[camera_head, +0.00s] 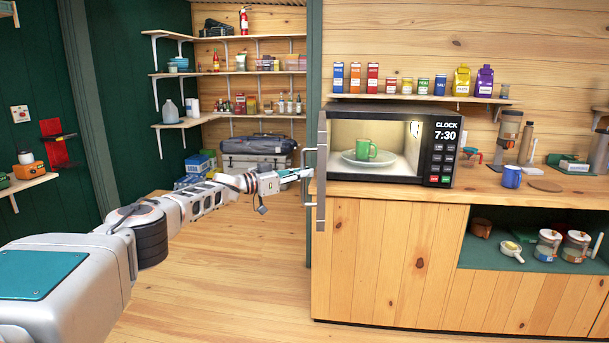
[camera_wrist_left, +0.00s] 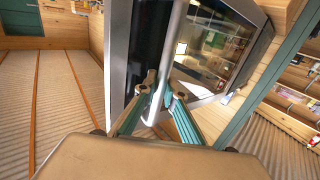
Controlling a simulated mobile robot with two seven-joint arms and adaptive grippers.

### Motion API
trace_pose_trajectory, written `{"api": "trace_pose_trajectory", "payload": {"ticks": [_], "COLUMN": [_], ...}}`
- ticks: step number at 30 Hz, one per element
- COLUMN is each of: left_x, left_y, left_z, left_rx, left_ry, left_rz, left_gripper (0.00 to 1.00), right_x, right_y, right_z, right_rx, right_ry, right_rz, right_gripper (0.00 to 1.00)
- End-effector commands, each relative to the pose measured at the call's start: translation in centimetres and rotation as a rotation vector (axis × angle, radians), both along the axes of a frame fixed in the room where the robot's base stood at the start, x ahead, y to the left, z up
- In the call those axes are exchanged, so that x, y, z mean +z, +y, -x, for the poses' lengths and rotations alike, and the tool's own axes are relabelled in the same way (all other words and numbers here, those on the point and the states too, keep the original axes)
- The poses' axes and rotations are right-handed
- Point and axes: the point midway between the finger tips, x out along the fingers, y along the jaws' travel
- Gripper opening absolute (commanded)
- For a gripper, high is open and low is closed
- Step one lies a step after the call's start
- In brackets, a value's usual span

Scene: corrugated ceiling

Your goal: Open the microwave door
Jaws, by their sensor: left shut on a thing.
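The microwave (camera_head: 441,150) sits on the wooden counter. Its door (camera_head: 321,150) stands swung out, seen nearly edge-on at the left of the lit cavity. A green mug (camera_head: 365,149) stands on the white plate (camera_head: 370,160) inside. My left gripper (camera_head: 303,173) is at the door's outer side, shut on the door handle (camera_head: 307,155). In the left wrist view the teal-sided fingers (camera_wrist_left: 162,97) close around the metal handle bar (camera_wrist_left: 174,45), in front of the door's glass window (camera_wrist_left: 215,45). My right gripper is in neither view.
Open floor (camera_head: 240,270) lies left of the counter. A blue mug (camera_head: 512,177) stands on the counter (camera_head: 480,185) right of the microwave. A shelf (camera_head: 420,98) with several packages hangs just above the microwave. A green post (camera_head: 314,60) rises behind the door.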

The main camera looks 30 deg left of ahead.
Motion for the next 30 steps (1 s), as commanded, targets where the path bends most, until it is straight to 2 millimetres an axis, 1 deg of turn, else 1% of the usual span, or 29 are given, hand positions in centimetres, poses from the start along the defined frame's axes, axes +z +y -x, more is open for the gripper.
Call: {"api": "trace_pose_trajectory", "payload": {"ticks": [2,3,4,5,15,20,29,30], "left_x": [-0.2,-0.2,-0.2,-0.2,0.0,-0.1,0.0,-0.1], "left_y": [-0.2,-0.2,-0.2,-0.2,0.0,0.4,1.6,2.1], "left_z": [0.0,0.0,0.0,0.0,0.0,0.4,2.8,3.3], "left_rx": [-0.004,-0.004,-0.004,-0.003,0.000,0.001,-0.001,0.001], "left_ry": [0.003,0.003,0.003,0.003,0.000,0.002,0.001,0.002], "left_rz": [0.001,0.001,0.001,0.001,0.000,0.001,0.001,0.000], "left_gripper": [0.00,0.15,0.23,0.27,0.27,0.27,0.27,0.27], "right_x": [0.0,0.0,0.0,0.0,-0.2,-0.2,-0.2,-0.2], "right_y": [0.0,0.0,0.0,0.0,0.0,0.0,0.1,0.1], "right_z": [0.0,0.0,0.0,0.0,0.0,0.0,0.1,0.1], "right_rx": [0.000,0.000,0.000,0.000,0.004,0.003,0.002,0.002], "right_ry": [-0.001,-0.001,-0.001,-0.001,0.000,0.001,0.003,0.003], "right_rz": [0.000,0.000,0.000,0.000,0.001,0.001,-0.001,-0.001], "right_gripper": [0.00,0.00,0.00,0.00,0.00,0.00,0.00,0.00]}}
